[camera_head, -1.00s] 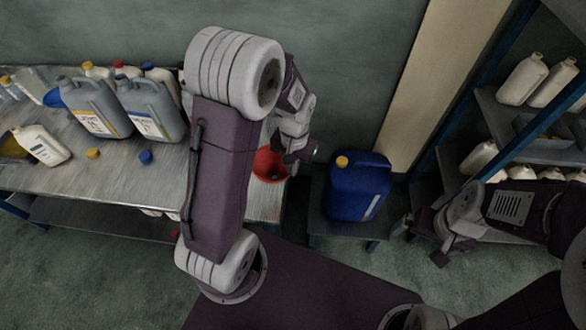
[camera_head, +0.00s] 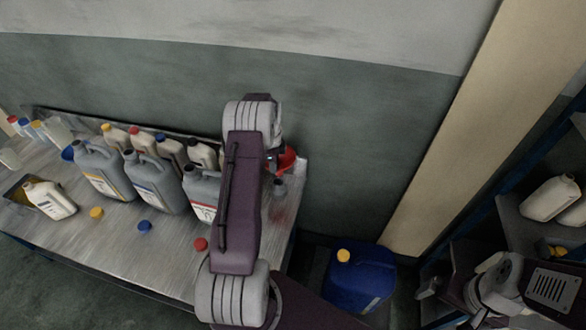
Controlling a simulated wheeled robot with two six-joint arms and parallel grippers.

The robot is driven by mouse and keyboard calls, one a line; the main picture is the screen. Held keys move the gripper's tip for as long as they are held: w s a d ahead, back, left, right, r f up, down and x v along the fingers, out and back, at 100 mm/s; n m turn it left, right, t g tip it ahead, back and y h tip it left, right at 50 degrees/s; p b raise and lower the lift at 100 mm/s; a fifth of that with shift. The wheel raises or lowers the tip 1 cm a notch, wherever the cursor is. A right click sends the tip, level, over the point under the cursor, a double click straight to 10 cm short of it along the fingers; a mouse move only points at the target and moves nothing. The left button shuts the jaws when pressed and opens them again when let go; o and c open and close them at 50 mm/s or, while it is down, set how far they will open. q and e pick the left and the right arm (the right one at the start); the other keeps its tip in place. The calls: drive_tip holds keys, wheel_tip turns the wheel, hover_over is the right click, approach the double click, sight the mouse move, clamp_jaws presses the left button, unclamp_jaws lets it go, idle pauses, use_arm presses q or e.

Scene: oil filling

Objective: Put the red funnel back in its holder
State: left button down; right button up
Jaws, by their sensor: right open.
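The red funnel (camera_head: 288,158) shows at the far right corner of the metal table (camera_head: 185,245), partly hidden behind my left arm. My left gripper (camera_head: 273,160) is right beside the funnel, but my arm link covers most of it, so its fingers and any grip are hidden. A small grey upright piece (camera_head: 280,186) stands just below the funnel in the picture; I cannot tell whether it is the holder. My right gripper (camera_head: 430,288) is open and empty at the lower right, away from the table.
Several grey jugs (camera_head: 155,185) and bottles stand along the table's back. Red (camera_head: 201,244), blue (camera_head: 144,226) and yellow (camera_head: 96,213) caps lie on it. A blue canister (camera_head: 362,280) with a yellow cap stands right of the table. Shelves with white bottles (camera_head: 550,198) are at the right.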

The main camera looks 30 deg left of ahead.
use_arm(q)
drive_tip(key=shift+s+a+f, duration=0.15)
drive_tip(key=shift+a+f, duration=0.05)
drive_tip(key=shift+a, duration=0.2)
wheel_tip(320, 180, down, 4)
drive_tip(key=b, duration=0.3)
drive_tip(key=shift+d, duration=0.15)
drive_tip(key=shift+r, duration=0.1)
drive_tip(key=shift+s+f, duration=0.1)
drive_tip(key=shift+f, duration=0.2)
drive_tip(key=shift+f+b, duration=0.65)
drive_tip(key=shift+f, duration=0.2)
